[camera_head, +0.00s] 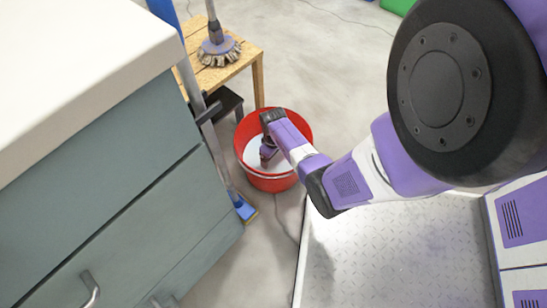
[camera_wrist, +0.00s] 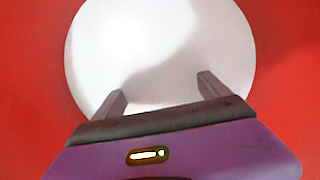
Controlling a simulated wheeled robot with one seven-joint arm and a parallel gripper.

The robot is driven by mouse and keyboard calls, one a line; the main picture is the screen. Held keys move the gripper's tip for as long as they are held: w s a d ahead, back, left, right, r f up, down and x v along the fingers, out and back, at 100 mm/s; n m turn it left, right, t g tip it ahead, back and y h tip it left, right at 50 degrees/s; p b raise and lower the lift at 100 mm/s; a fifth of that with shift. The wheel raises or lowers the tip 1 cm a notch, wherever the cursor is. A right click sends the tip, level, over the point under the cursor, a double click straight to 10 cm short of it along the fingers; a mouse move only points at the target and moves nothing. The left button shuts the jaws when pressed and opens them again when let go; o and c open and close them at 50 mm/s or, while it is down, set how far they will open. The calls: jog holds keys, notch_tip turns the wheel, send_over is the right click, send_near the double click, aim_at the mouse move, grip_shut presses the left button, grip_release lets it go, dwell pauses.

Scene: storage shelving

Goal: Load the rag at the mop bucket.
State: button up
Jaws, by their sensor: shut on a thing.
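The red mop bucket (camera_head: 273,180) stands on the floor near the middle of the head view, with a white inside. In the wrist view its red wall (camera_wrist: 285,60) surrounds a round white area (camera_wrist: 160,45). My gripper (camera_head: 267,160) reaches down over the bucket's mouth, with its tip within the rim as seen from above. In the wrist view my gripper (camera_wrist: 161,95) has its two fingers apart over the white. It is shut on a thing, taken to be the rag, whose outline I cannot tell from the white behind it. No separate rag shows elsewhere.
A grey-green drawer cabinet (camera_head: 130,215) with a white top fills the left. A wooden stool (camera_head: 228,74) holding a round brush (camera_head: 218,50) stands behind the bucket. A blue-headed mop (camera_head: 242,206) leans left of the bucket. Open floor (camera_head: 335,60) lies beyond.

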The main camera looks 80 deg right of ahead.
jog(key=shift+r+p, duration=2.4)
jog(key=shift+r, duration=0.1)
